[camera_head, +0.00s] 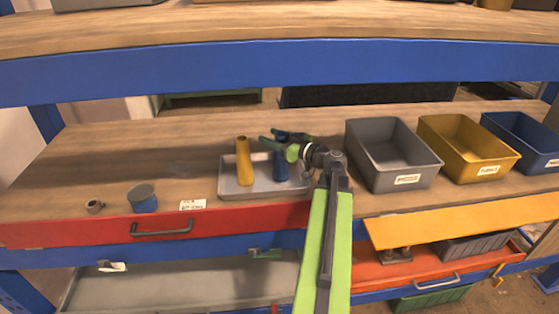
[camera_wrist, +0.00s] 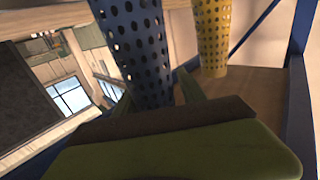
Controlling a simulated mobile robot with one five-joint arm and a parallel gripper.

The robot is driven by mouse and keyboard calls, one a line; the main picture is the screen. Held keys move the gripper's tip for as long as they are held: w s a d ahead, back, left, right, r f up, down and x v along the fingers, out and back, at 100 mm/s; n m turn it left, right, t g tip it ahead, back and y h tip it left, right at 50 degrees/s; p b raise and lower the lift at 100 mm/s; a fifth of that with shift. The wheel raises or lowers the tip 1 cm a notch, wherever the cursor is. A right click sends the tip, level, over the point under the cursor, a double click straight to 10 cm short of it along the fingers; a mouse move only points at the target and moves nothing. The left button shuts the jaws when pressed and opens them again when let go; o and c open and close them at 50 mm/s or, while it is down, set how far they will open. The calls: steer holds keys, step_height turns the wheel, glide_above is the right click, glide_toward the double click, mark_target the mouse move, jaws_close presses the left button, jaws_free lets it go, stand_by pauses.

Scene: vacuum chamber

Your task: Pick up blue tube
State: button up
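The blue tube (camera_head: 281,167) stands upright in a shallow grey tray (camera_head: 228,188) on the bench. In the wrist view the blue tube (camera_wrist: 138,45) is perforated and close up, between the two green fingers. My gripper (camera_head: 273,140) is at the upper part of the blue tube and hides part of it. My gripper (camera_wrist: 155,95) has its fingers spread on either side of the tube; I see no clear grip. A yellow tube (camera_head: 243,161) stands left of it in the same tray, and it also shows in the wrist view (camera_wrist: 211,35).
Grey (camera_head: 362,160), yellow (camera_head: 437,148) and blue (camera_head: 508,135) bins stand to the right. A small blue-and-grey cylinder (camera_head: 144,200) and a ring-like part (camera_head: 94,206) lie left. An upper shelf (camera_head: 250,70) spans above. The bench left of the tray is mostly free.

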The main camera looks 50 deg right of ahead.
steer(key=shift+s+d, duration=0.1)
steer(key=shift+d, duration=0.15)
jaws_close()
